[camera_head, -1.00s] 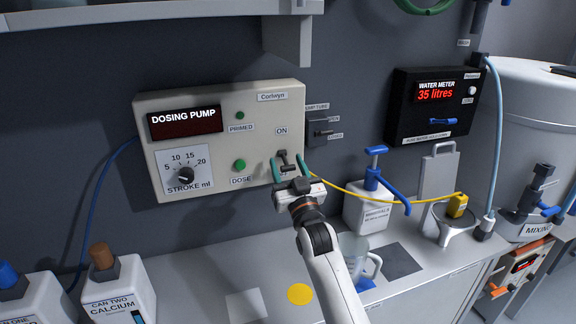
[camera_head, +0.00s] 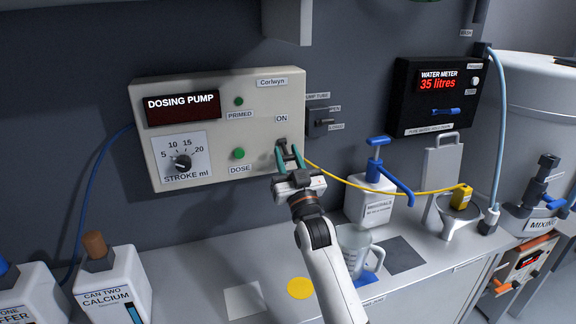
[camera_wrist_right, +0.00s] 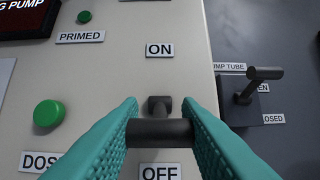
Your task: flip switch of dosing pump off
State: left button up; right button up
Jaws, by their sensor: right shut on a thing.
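The dosing pump (camera_head: 262,125) is a cream box on the back wall with a dark display, a dial and green buttons. Its switch (camera_wrist_right: 160,131), a dark lever with a crossbar, lies between the ON label (camera_wrist_right: 160,50) and the OFF label (camera_wrist_right: 160,172) in the right wrist view. The fingers partly hide the switch in the head view. My left gripper is not in view.
The pump tube lever (camera_head: 323,122) sticks out just right of the pump. A yellow cable (camera_head: 400,191) runs from behind my right gripper to the funnel (camera_head: 458,220). A blue-topped bottle (camera_head: 371,200) and a clear jug (camera_head: 358,245) stand right of my arm.

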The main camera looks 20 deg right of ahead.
jog(key=o, duration=1)
jog(key=shift+f, duration=0.1)
jog(key=b+v, duration=0.3)
jog(key=v, duration=0.9)
